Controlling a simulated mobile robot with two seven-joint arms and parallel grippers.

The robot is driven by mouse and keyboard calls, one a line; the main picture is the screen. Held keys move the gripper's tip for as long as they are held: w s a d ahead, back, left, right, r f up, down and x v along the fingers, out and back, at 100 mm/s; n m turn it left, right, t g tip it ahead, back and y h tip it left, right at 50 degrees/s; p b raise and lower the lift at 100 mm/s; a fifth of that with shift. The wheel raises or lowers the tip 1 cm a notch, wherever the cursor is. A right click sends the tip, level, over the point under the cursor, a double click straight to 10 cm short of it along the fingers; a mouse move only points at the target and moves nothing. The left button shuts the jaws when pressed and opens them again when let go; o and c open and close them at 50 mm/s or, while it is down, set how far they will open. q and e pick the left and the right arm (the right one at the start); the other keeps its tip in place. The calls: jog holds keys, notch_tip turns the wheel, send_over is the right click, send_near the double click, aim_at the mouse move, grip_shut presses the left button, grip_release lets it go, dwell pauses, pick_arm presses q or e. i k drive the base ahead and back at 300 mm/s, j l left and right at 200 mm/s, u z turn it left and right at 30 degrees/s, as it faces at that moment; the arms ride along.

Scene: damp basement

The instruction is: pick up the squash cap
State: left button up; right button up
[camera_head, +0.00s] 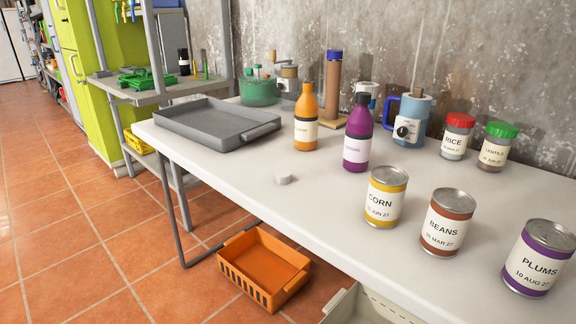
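A small pale grey disc (283,179), which looks like a bottle cap, lies on the white table (240,165) near its front edge. An orange bottle (306,118) with a pale label stands upright behind it. A purple bottle (358,134) stands upright to the right of the orange one. Their labels are too small to read, so I cannot tell which one holds squash. Neither of my grippers is in view.
A grey tray (217,122) lies to the left. Corn (386,196), beans (447,221) and plums (540,257) cans stand at the right. Jars and a blue device (412,118) stand behind. An orange crate (264,266) sits below the table's front edge. Table around the disc is clear.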

aim_at(283, 176)
jog(key=j+z, duration=0.15)
jog(key=z, duration=0.75)
jog(key=j+z, duration=0.7)
jog(key=j, duration=0.15)
jog(key=k+j+z, duration=0.1)
jog(key=j, duration=0.2)
jog(key=k+j, duration=0.1)
jog(key=j, duration=0.2)
jog(key=k+j+z, duration=0.15)
jog(key=i+j, duration=0.05)
jog(key=j, duration=0.1)
